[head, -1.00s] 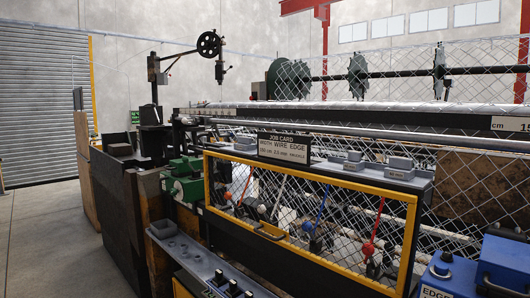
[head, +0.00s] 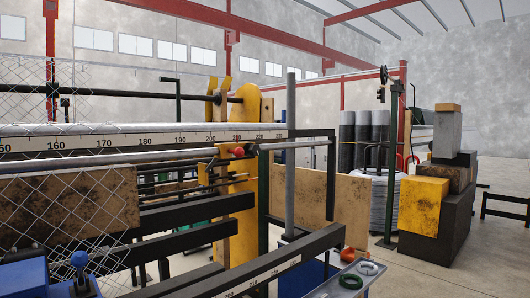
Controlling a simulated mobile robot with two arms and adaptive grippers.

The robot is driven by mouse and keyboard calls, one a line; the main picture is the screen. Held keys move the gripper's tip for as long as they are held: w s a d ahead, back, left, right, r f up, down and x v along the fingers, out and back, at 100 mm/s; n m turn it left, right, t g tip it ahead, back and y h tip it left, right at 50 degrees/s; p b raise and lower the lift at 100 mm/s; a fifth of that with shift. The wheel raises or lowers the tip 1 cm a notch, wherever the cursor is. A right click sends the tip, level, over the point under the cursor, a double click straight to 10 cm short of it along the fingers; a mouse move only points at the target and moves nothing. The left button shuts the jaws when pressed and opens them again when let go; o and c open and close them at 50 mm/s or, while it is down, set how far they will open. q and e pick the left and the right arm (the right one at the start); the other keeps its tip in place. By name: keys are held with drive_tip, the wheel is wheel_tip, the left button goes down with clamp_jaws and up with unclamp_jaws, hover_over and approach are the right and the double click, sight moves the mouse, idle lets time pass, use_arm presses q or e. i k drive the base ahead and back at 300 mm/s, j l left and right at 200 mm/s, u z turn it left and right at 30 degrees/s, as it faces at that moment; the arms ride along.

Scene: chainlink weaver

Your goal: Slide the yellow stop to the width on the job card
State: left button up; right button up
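The yellow stop (head: 228,155) with an orange-red knob (head: 237,151) appears to sit on the long horizontal bar, just below the scale (head: 130,142). It is near the scale's right end, around the 200 to 220 marks. A yellow upright plate stands right behind and below it, so its outline is hard to separate. The job card is out of view now. Neither of my grippers is in view.
Chain-link mesh (head: 65,200) hangs at the left. A blue unit with a knob (head: 80,262) is at the lower left. Dark rails and a grey post (head: 290,150) stand in front. A tray (head: 345,280) holds rings. Open floor and a wire coil (head: 385,205) lie to the right.

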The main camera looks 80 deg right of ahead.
sight(227, 150)
drive_tip(key=z, duration=2.05)
